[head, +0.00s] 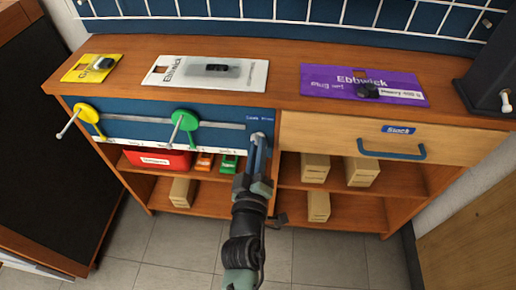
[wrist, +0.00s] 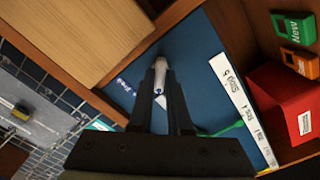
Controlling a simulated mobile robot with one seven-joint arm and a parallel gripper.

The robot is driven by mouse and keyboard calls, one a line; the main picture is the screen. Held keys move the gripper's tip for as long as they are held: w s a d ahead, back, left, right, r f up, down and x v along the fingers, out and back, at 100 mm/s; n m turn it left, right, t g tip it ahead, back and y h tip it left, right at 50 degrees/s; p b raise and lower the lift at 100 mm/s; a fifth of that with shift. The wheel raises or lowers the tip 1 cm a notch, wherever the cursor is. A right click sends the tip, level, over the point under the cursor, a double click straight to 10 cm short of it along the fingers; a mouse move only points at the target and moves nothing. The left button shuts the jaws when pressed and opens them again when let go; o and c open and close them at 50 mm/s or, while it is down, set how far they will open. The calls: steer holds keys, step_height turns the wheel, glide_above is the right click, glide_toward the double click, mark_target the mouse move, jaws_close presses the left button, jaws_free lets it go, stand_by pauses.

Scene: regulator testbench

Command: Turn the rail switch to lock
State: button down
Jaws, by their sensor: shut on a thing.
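The blue panel (head: 140,130) on the bench front carries a pale rail with a yellow knob (head: 88,112) and a green knob (head: 184,122). My gripper (head: 260,142) is at the panel's right end. In the wrist view my gripper (wrist: 161,72) is shut on a pale, rounded handle (wrist: 160,85), which I take to be the rail switch. The handle stands out from the panel between the fingers. Its base and setting are mostly hidden, and the small lettering beside it is too blurred to read. The green knob's lever (wrist: 222,131) also shows in the wrist view.
A drawer with a blue handle (head: 392,152) is right of the panel. Below are open shelves with a red box (head: 158,161), orange and green tags and several small cartons. Yellow, white (head: 250,75) and purple (head: 325,83) packs lie on the bench top.

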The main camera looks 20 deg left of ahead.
stand_by(0.3)
steer(key=c, duration=0.9)
jaws_free()
steer(key=shift+o, duration=0.2)
steer(key=shift+s, duration=0.15)
steer(key=p+v, duration=0.2)
steer(key=v, duration=1)
steer(key=shift+s, duration=0.4)
steer(key=shift+d, duration=0.1)
